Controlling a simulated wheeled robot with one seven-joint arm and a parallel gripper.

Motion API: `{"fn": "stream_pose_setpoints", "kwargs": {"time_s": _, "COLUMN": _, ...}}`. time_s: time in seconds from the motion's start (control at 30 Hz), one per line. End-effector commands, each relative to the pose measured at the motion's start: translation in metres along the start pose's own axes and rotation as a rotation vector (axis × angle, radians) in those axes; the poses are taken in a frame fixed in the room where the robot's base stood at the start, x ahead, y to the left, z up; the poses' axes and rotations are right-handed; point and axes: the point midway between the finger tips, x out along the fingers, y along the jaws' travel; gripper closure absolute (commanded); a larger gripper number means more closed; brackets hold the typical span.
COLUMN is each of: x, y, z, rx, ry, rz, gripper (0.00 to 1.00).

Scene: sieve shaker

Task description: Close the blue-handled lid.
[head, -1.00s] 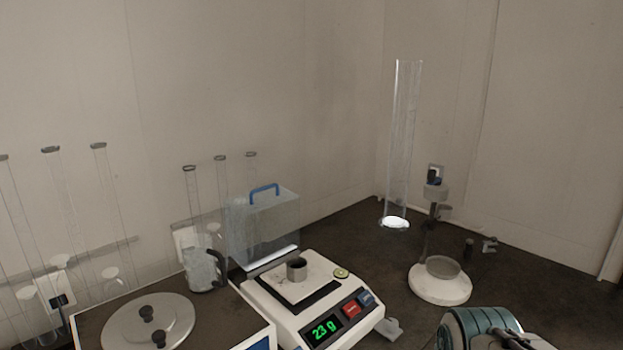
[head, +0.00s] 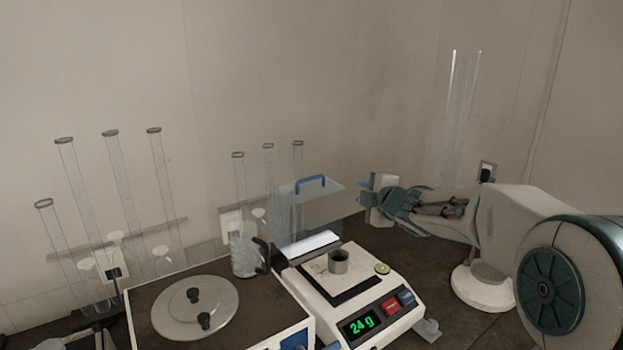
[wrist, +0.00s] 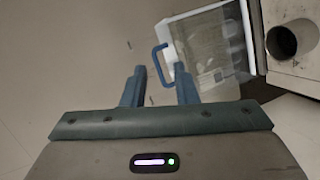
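The lid (head: 330,212) is a clear box-shaped cover with a blue handle (head: 311,180) on top. It stands raised at the back of the white balance (head: 309,278), leaving the weighing plate uncovered. In the wrist view the blue handle (wrist: 156,62) shows in line with the gap between the fingertips, close to the right finger; no grip on it is visible. My gripper (head: 364,192) is just right of the lid in the head view, its fingers pointing left. In the wrist view my gripper (wrist: 160,70) has its fingers apart with nothing held.
A glass jug (head: 243,252) stands left of the lid. Tall glass tubes (head: 462,115) stand behind my arm and along the left wall. A round grey lid (head: 180,315) lies front left.

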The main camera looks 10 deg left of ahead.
Motion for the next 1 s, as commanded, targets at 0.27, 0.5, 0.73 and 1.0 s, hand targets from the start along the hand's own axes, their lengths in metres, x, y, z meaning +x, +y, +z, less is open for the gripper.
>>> {"fn": "stream_pose_setpoints", "kwargs": {"time_s": 0.27, "x": 0.038, "y": 0.002, "z": -0.043, "rx": -0.207, "ry": 0.245, "rz": 0.055, "gripper": 0.73}}
{"fn": "stream_pose_setpoints", "kwargs": {"time_s": 0.5, "x": 0.055, "y": 0.003, "z": -0.053, "rx": -0.228, "ry": 0.273, "rz": 0.061, "gripper": 0.73}}
{"fn": "stream_pose_setpoints", "kwargs": {"time_s": 0.73, "x": 0.092, "y": 0.004, "z": -0.063, "rx": -0.226, "ry": 0.272, "rz": 0.061, "gripper": 0.73}}
{"fn": "stream_pose_setpoints", "kwargs": {"time_s": 1.0, "x": 0.134, "y": 0.007, "z": -0.075, "rx": -0.227, "ry": 0.270, "rz": 0.061, "gripper": 0.73}}
